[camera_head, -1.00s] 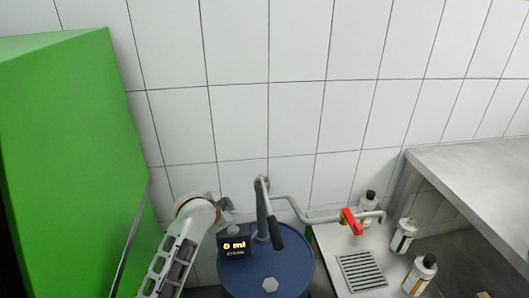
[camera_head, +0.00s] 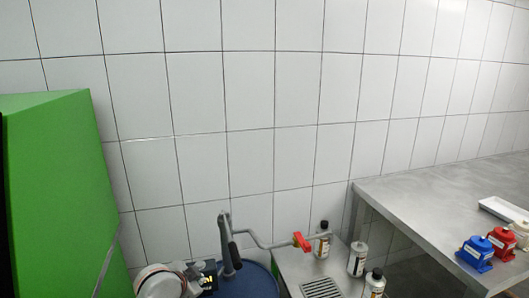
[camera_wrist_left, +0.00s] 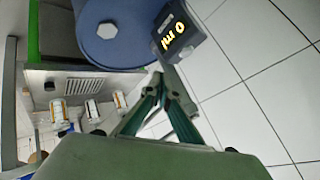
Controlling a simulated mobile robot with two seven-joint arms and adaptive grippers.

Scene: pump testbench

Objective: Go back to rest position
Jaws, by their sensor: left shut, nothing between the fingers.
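My left gripper (camera_wrist_left: 163,78) shows in the left wrist view, its green fingers meeting at the tips with nothing between them. It is beside the small dark box with the "0 ml" display (camera_wrist_left: 172,38) and the blue drum (camera_wrist_left: 118,30), apart from the bottles. In the head view only part of my left arm (camera_head: 160,282) shows at the bottom left, next to the drum (camera_head: 250,283); the fingers are not clearly seen there. My right gripper is not in view.
A green block (camera_head: 60,190) stands at the left. A pump handle (camera_head: 228,245) and a pipe with a red valve (camera_head: 301,242) rise by the drum. Several bottles (camera_head: 357,259) stand near a drain grate (camera_head: 321,288). A metal bench (camera_head: 420,205) at the right holds blue and red containers (camera_head: 475,252).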

